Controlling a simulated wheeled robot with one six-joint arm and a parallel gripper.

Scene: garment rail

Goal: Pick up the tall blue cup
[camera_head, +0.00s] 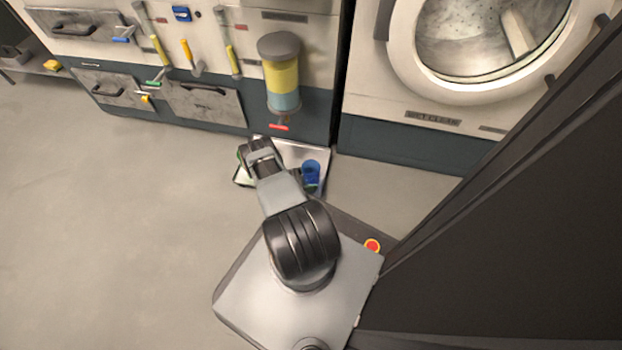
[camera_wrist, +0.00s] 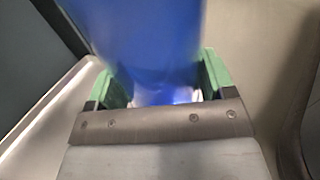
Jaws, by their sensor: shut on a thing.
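The tall blue cup (camera_head: 311,173) stands out at the right of my arm in the head view, over the pale tray (camera_head: 294,152) on the floor. In the wrist view the blue cup (camera_wrist: 155,50) fills the upper middle, close to the camera. My gripper (camera_wrist: 160,85) has one green finger on each side of the cup and is shut on it. In the head view my arm hides most of the gripper. I cannot tell whether the cup's base touches the tray.
A white machine with a round glass door (camera_head: 490,40) stands at the back right. A panel with drawers and hanging tools (camera_head: 150,60) is at the back left. A dark upright surface (camera_head: 510,220) is close on the right. The floor (camera_head: 100,230) at left is clear.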

